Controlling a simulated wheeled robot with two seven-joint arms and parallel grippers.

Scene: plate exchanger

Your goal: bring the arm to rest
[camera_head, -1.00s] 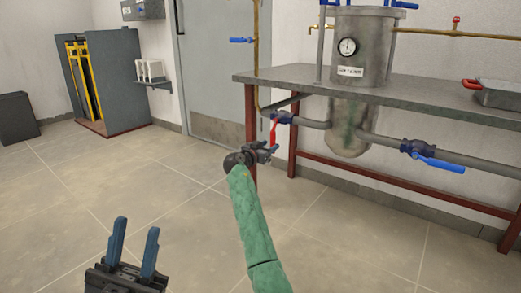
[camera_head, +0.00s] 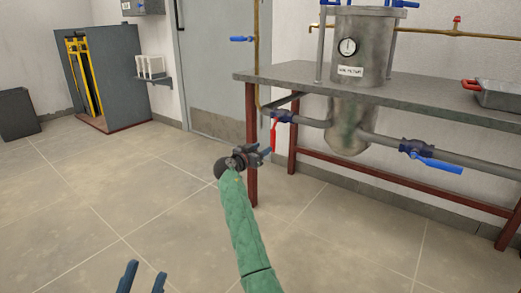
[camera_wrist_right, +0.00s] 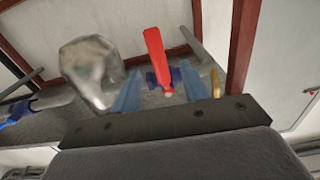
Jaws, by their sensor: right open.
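My right gripper (camera_head: 262,153) is at the end of the green-sleeved arm, in front of the table's left leg. Its blue fingers (camera_wrist_right: 160,92) are apart and empty in the right wrist view. A red valve handle (camera_head: 273,134) hangs on the pipe just beyond the gripper. In the right wrist view the red handle (camera_wrist_right: 155,55) shows between the fingers but farther off, apart from them. My left gripper (camera_head: 143,279) shows only as two separated blue fingertips at the bottom left edge, with nothing between them.
A metal table (camera_head: 300,76) on red legs carries a steel filter vessel (camera_head: 362,50) with a gauge. A blue-handled valve (camera_head: 435,163) sits on the pipe at right. A metal tray (camera_head: 500,93) is on the table.

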